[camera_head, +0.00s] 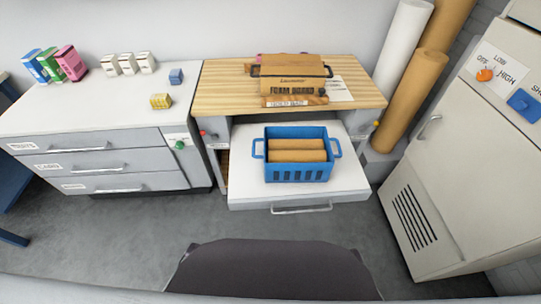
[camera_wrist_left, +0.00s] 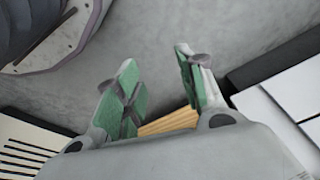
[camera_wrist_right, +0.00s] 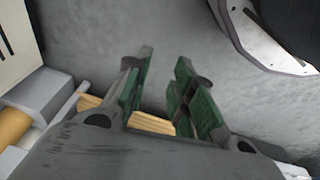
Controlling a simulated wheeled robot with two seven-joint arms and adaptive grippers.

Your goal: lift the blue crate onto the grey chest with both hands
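The blue crate (camera_head: 297,174) sits upright on a white pulled-out drawer or shelf (camera_head: 245,195) below the wooden bench top. It has a handle loop on its left and right sides and holds brown rolls (camera_head: 297,155). A grey drawer chest (camera_head: 110,160) with a white top (camera_head: 90,110) stands at the left. My left gripper (camera_wrist_left: 155,75) is open and empty in the left wrist view, above the floor. My right gripper (camera_wrist_right: 163,80) is open and empty in the right wrist view, also above the floor. Neither gripper shows in the head view.
On the chest top stand colored boxes (camera_head: 55,64), several small white boxes (camera_head: 128,63), a blue block (camera_head: 176,76) and a yellow block (camera_head: 160,101). Its front middle is clear. The wooden bench (camera_head: 225,88) carries a foam board bundle (camera_head: 290,73). A grey cabinet (camera_head: 470,140) stands right.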

